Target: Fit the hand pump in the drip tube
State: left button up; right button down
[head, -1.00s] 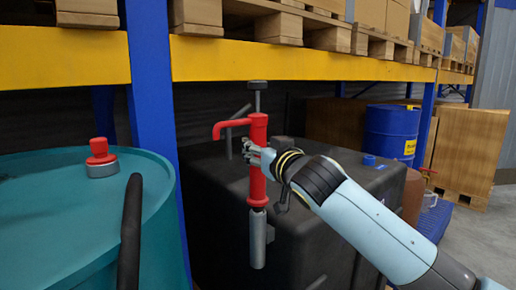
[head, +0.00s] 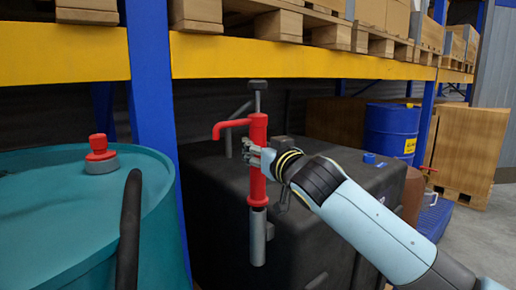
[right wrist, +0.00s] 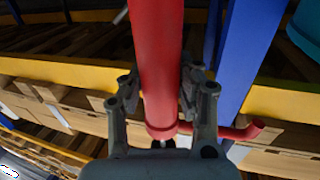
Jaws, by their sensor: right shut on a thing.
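The red hand pump (head: 258,180) stands upright in the head view, with its spout pointing left and a dark handle on top. My right gripper (head: 262,160) is shut around its red body from the right. In the right wrist view the red pump (right wrist: 158,65) runs between the fingers of my right gripper (right wrist: 160,95). The grey drip tube (head: 257,240) is upright in front of the black tank, directly below the pump. The pump's pale metal lower end lines up with the tube's mouth. I cannot tell how far it is inside. My left gripper is not in view.
The black tank (head: 330,215) stands behind the pump. A teal tank (head: 60,220) with a red cap (head: 100,148) is at left, beside a blue rack post (head: 152,100). A yellow beam (head: 290,64) crosses above. A blue drum (head: 390,132) stands at back right.

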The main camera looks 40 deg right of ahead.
jog(key=shift+f+b, duration=0.7)
jog(key=shift+f, duration=0.35)
dwell(0.6)
jog(key=c, duration=0.9)
grip_release()
jog(key=shift+s, duration=0.15)
jog(key=shift+s+a, duration=0.25)
jog(key=shift+s, duration=1.2)
jog(key=shift+s+a, duration=0.25)
jog(key=shift+s, duration=1.15)
jog(key=shift+s+a, duration=0.25)
jog(key=shift+s, duration=1.2)
